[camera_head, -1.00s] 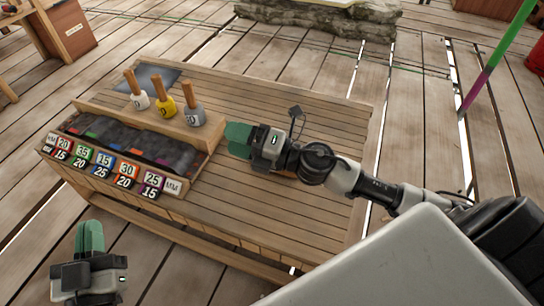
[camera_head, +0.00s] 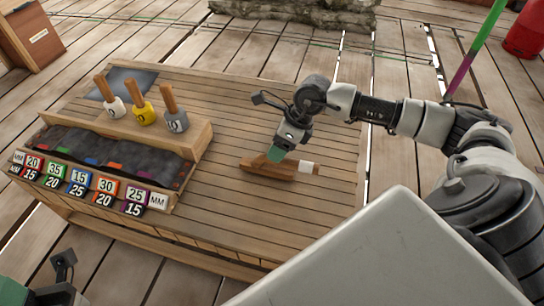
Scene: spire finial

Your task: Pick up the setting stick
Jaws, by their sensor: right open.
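A brown wooden piece with a white end, which looks like the setting stick (camera_head: 291,169), lies on the slatted workbench (camera_head: 226,215) right of centre. A wooden block or rest seems to be under or beside it; I cannot tell the two apart clearly. My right gripper (camera_head: 275,155) points down with its green fingers just over the left part of the stick. It is open, and I cannot tell whether the fingers touch the wood. My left gripper (camera_head: 18,289) is cut off at the bottom left corner, and its jaws do not show clearly.
Three wooden-handled mallets, white (camera_head: 115,107), yellow (camera_head: 146,115) and grey (camera_head: 176,121), stand in a rack at the bench's back left. A dark tray (camera_head: 120,147) with coloured number tags (camera_head: 79,182) lies in front of them. The bench around the stick is clear.

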